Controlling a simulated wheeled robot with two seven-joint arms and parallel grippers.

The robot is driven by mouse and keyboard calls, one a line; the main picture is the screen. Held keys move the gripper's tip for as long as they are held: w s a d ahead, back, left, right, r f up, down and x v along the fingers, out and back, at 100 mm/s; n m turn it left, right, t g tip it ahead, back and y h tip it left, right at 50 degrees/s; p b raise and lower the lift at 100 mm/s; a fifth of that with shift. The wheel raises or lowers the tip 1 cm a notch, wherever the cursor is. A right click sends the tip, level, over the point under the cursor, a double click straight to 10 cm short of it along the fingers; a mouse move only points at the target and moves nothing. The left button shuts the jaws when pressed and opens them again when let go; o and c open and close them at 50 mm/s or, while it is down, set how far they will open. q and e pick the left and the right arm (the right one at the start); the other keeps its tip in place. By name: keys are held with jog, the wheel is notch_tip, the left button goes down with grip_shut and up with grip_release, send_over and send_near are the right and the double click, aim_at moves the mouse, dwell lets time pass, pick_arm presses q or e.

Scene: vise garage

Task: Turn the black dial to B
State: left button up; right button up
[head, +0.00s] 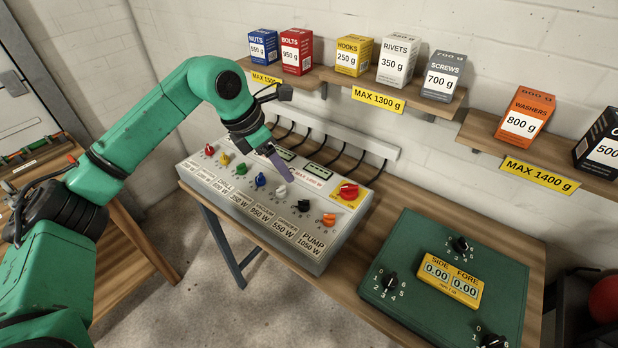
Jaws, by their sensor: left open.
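A grey control panel (335,228) on the bench carries a row of coloured dials. The black dial (303,205) sits near its right end, between the white dial (281,191) and the orange dial (328,219). Its letter marks are too small to read, so its setting cannot be told. My left gripper (279,166) points down over the panel's back part, near the small display windows. It is up and to the left of the black dial, apart from it, with nothing seen in it. The fingers overlap in this view. My right gripper is out of view.
A green board (400,250) with several black numbered knobs and a yellow readout stands right. Black cables run behind the panel. Shelves (420,97) of weight-labelled boxes hang above.

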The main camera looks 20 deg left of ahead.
pick_arm(q)
jog(key=p, duration=0.3)
send_near(301, 201)
jog(key=shift+s+d+f, duration=0.15)
jog(key=shift+d+f, duration=0.1)
jog(key=shift+f, duration=0.35)
jog(key=shift+s+d+f, duration=0.1)
jog(key=shift+d+f, duration=0.15)
jog(key=shift+f, duration=0.35)
jog(key=shift+w+d+f, duration=0.15)
jog(key=shift+w+f, duration=0.2)
jog(key=shift+f, duration=0.25)
jog(key=shift+w+d+f, duration=0.15)
jog(key=shift+w+f, duration=0.25)
jog(key=shift+f, duration=0.25)
jog(key=x, duration=0.3)
jog(key=shift+w+f+p, duration=0.2)
jog(key=shift+w+p, duration=0.2)
jog(key=shift+d+f, duration=0.1)
jog(key=shift+f, duration=0.2)
jog(key=shift+s, duration=0.2)
jog(key=shift+c, duration=0.3)
jog(key=c, duration=0.5)
jog(key=shift+w, duration=0.1)
grip_shut()
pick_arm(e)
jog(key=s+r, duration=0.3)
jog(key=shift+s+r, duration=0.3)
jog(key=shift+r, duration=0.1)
